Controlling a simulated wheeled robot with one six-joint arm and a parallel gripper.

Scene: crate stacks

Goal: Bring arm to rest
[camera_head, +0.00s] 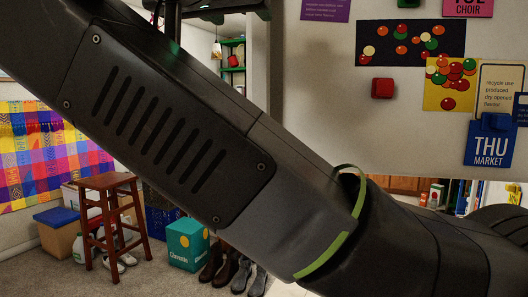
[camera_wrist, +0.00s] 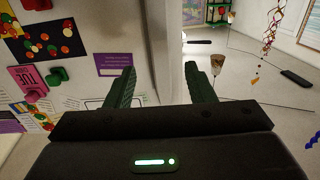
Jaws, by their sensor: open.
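My gripper (camera_wrist: 160,88) shows in the wrist view with its two dark green fingers spread apart and nothing between them. Behind the fingers are the edge of a pale board and a light floor. In the head view my dark arm crosses the picture from upper left to lower right and hides much of the middle. The gripper itself is not seen in the head view.
A pale notice board (camera_head: 300,80) with posters and a red magnet (camera_head: 383,88) stands at the right. A brown stool (camera_head: 108,212), a teal box (camera_head: 187,245) and several shoes (camera_head: 230,268) stand on the floor. A hanging mobile (camera_wrist: 270,35) is at the upper right.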

